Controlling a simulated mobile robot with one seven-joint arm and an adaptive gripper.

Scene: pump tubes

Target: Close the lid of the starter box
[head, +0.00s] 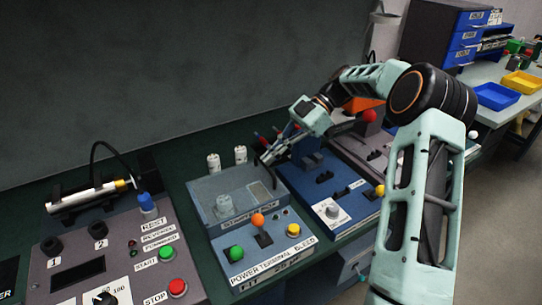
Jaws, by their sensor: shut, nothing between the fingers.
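The starter box (205,190) is a grey box in the middle of the bench, with a label on its front edge that is only partly readable.
A grey panel (262,262) with green, orange and yellow knobs stands in front of the box. A blue panel (325,190) is to its right, under my arm. Two white cylinders (214,163) (240,154) stand behind it. A pump panel (70,235) is at left.

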